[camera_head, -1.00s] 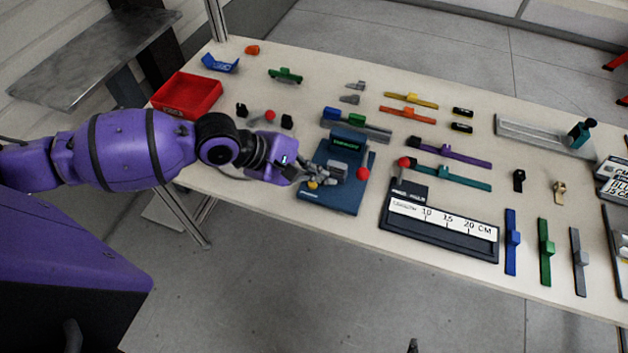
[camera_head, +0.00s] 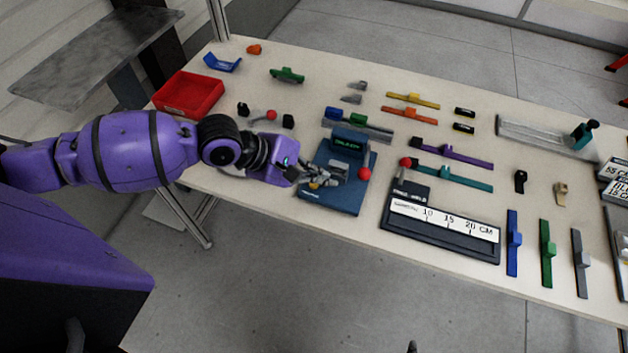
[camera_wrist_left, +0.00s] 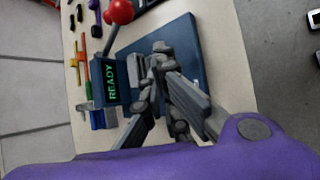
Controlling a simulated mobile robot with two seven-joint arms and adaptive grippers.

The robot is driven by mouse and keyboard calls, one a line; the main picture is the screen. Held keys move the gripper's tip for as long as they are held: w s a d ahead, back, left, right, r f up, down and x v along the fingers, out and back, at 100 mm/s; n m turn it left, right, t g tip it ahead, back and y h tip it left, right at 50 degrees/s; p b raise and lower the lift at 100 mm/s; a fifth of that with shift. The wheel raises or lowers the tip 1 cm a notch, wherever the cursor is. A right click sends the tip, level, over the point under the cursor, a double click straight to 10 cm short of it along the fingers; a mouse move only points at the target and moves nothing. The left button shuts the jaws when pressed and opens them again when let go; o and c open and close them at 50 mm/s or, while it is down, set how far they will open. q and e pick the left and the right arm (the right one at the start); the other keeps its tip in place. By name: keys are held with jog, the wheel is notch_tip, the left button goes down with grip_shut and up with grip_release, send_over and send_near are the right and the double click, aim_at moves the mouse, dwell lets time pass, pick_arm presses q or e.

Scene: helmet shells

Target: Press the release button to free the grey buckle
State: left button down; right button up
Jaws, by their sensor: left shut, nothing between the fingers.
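A blue fixture (camera_head: 340,198) with a green-lit display stands near the table's front edge. In the left wrist view its display reads READY (camera_wrist_left: 111,82). A red ball knob (camera_head: 364,174) sits at its right side. A small yellow button (camera_head: 314,186) shows low on the fixture, beside my fingers. My left gripper (camera_head: 326,178) is shut and empty, low over the fixture. In the left wrist view its grey fingers (camera_wrist_left: 160,68) cover the middle of the fixture. I cannot tell the grey buckle apart from the grey fingers and metal there, nor whether the fingertips touch the button.
A ruler fixture (camera_head: 441,232) stands close to the right, with a red-knobbed lever. Strips and clips lie behind and to the right. A red bin (camera_head: 172,109) stands at the back left. Bare tabletop shows left of the blue fixture.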

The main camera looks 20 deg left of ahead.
jog(key=shift+w+r, duration=0.1)
dwell(0.5)
pick_arm(q)
jog(key=shift+f, duration=0.4)
pick_arm(e)
jog(key=shift+w+r, duration=0.25)
jog(key=shift+r, duration=0.05)
pick_arm(q)
jog(key=shift+f, duration=0.55)
dwell(0.4)
jog(key=shift+p, duration=0.3)
jog(key=shift+r+p, duration=0.7)
jog(key=shift+r, duration=0.2)
pick_arm(e)
jog(key=shift+w+r+t, duration=0.2)
jog(key=shift+w+r, duration=0.3)
jog(key=shift+r, duration=0.15)
jog(key=shift+w+r+t, duration=0.2)
jog(key=shift+w+r, duration=0.25)
jog(key=shift+r, duration=0.2)
